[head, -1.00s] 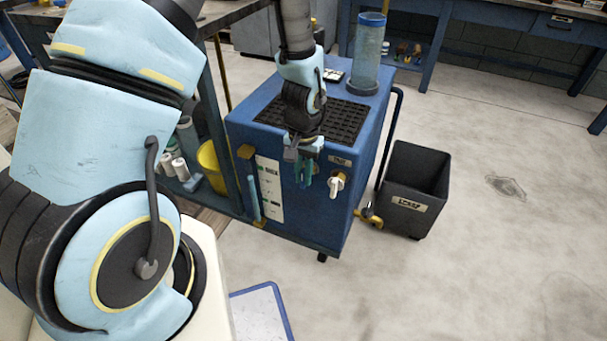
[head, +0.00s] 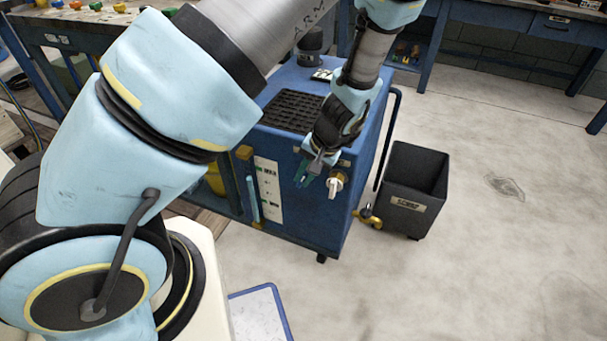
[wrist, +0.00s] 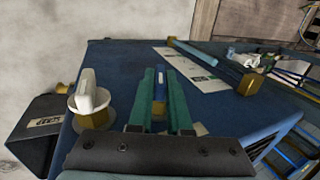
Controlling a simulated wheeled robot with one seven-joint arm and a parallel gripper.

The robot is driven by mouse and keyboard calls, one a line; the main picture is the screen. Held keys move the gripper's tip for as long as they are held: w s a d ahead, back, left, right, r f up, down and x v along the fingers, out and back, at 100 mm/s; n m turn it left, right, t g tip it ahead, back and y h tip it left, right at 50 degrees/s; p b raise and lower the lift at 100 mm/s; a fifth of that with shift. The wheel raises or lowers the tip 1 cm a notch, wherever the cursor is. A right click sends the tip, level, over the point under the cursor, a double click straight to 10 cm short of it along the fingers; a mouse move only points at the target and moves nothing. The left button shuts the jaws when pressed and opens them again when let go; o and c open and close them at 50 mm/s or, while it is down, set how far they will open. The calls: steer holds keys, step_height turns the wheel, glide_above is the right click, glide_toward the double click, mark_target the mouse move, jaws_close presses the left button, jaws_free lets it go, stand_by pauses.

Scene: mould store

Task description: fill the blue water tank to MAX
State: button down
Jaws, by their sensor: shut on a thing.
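The blue water tank (head: 315,215) is a box-shaped unit with a black grate (head: 290,110) on top. Its front has a white scale strip (head: 268,188) beside a light-blue sight tube (head: 252,198) between brass blocks; I cannot read the level. A white-handled valve (head: 335,186) is to the right of my gripper (head: 308,174) and also shows at the left in the wrist view (wrist: 88,92). My gripper's green fingers (wrist: 160,100) are shut on a slim blue piece with a brass part (wrist: 159,92), which looks like a lever at the tank's front. Its far side is hidden.
A dark scrap bin (head: 413,190) stands on the floor right of the tank, near a brass tap (head: 368,217). A workbench with parts (head: 75,20) is at the back left. The floor at right is clear.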

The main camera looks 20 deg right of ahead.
steer(key=shift+s+a+f+t+y, duration=0.1)
steer(key=shift+s+t+y, duration=0.05)
steer(key=shift+t+y, duration=0.3)
steer(key=c, duration=0.9)
jaws_free()
steer(key=shift+o, duration=0.2)
steer(key=p+v, duration=0.1)
steer(key=v, duration=1)
steer(key=shift+p, duration=0.3)
